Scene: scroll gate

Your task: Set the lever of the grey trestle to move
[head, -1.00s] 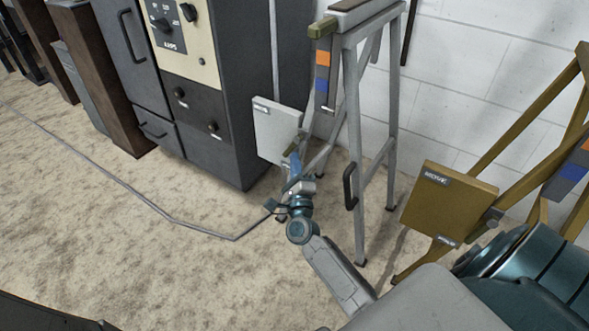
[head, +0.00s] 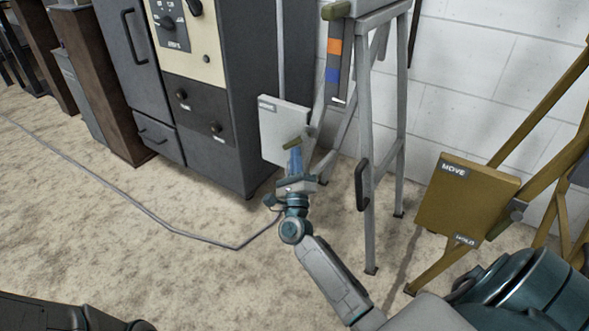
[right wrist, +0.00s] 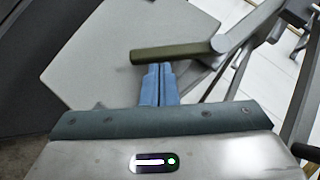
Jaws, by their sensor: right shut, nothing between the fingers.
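The grey trestle (head: 365,145) stands by the white wall, with a pale grey plate (head: 275,130) on its left side. An olive lever handle (head: 291,143) crosses the lower right of the plate. In the right wrist view, the lever (right wrist: 170,53) lies nearly level, its pivot at the right end. My right gripper (head: 294,158) is shut and empty. Its blue fingertips (right wrist: 158,68) are right below the handle's middle, close to or touching it; I cannot tell which. The plate's small upper label is unreadable. My left gripper is not in view.
An ochre trestle (head: 465,200) at the right has a plate labelled MOVE at top and HOLD at bottom. A dark cabinet (head: 235,95) stands behind left of the grey trestle. A thin cable (head: 190,233) runs over the open carpet.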

